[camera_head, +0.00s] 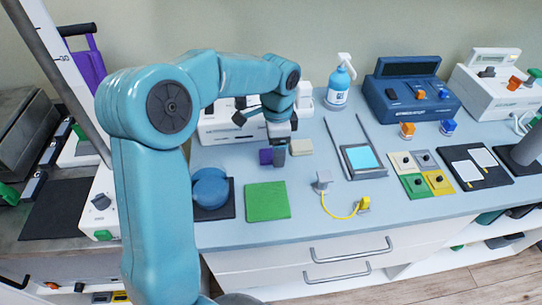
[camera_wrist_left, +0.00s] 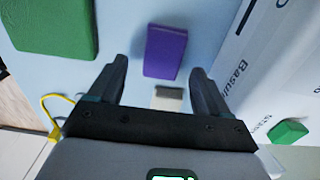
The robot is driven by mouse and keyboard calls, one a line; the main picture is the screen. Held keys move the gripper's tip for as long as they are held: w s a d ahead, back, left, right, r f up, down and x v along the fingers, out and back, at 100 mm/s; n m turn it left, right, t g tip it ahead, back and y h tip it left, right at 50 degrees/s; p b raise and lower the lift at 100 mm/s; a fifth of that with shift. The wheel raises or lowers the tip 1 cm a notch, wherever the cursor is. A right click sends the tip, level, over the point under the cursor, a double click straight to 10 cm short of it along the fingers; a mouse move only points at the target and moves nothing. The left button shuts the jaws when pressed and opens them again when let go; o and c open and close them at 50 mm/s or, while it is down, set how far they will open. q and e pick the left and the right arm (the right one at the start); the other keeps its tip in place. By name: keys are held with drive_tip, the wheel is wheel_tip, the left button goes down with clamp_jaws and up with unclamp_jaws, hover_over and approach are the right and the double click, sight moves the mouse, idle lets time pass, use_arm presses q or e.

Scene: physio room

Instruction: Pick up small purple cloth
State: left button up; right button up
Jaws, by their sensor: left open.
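The small purple cloth (camera_head: 265,157) is a flat rectangle on the light blue counter, just left of my left gripper (camera_head: 279,150) in the head view. In the left wrist view the purple cloth (camera_wrist_left: 165,52) lies between and beyond the two fingertips of my left gripper (camera_wrist_left: 158,72). The gripper is open, with nothing between its fingers that I can see held. The exact height of the fingertips above the counter is hard to tell. My right gripper is not in view.
A beige pad (camera_head: 301,147) lies right of the purple cloth, and a green cloth (camera_head: 267,201) lies in front. A white device (camera_head: 222,125) stands close behind. A blue round object (camera_head: 210,188) is at left, and a tablet holder (camera_head: 362,160) at right.

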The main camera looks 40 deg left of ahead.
use_arm(q)
drive_tip(key=shift+f, duration=0.75)
drive_tip(key=c, duration=1.1)
wheel_tip(320, 180, up, 20)
drive_tip(key=p, duration=0.3)
drive_tip(key=shift+o, duration=0.3)
